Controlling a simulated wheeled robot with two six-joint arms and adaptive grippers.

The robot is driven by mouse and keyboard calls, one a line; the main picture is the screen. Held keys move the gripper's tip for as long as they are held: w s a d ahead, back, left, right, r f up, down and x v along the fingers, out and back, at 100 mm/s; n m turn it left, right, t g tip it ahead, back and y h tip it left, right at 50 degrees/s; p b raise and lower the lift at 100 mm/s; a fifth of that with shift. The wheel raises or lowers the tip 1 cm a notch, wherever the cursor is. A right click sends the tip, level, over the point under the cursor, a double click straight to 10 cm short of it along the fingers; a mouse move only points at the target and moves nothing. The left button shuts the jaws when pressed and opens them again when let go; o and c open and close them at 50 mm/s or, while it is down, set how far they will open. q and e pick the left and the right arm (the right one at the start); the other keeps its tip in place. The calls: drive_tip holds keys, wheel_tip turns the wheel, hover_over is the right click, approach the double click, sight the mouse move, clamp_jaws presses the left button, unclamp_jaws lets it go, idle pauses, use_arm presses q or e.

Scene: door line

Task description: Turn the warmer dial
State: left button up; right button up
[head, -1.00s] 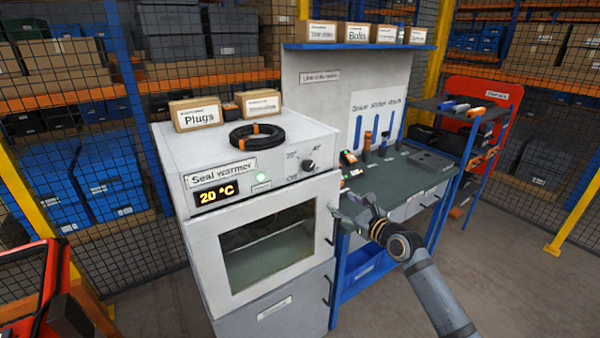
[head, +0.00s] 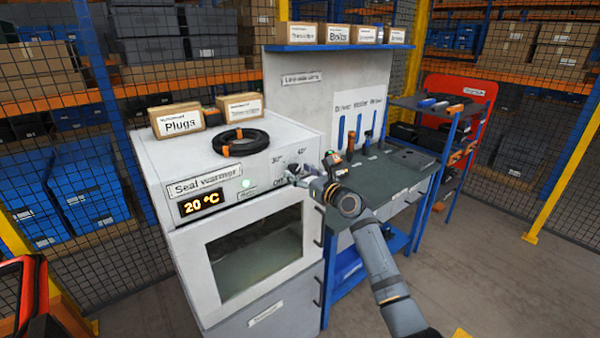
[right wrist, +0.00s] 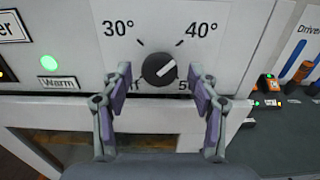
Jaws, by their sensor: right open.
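The seal warmer (head: 190,170) is a white cabinet with a glass-fronted door and a display (head: 201,202) reading 20 °C. Its black dial (right wrist: 159,69) shows in the right wrist view, with its light pointer mark aimed to the upper right, between 30° and 40° labels above. My right gripper (right wrist: 160,95) is open, its fingers on either side of the dial and apart from it in the picture. In the head view, the right gripper (head: 299,178) is at the warmer's front panel and largely hides the dial. My left gripper is not in view.
A green lamp (right wrist: 49,64) glows above the Warm label. A black cable coil (head: 240,142) and a Plugs box (head: 176,121) sit on the warmer. A workbench (head: 385,175) with upright tools stands close on the right.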

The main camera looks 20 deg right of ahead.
drive_tip(key=shift+w+a+f, duration=0.1)
drive_tip(key=shift+w, duration=0.05)
drive_tip(key=c, duration=1.2)
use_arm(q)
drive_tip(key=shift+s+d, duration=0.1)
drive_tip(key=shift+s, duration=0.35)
use_arm(e)
drive_tip(key=shift+o, duration=0.2)
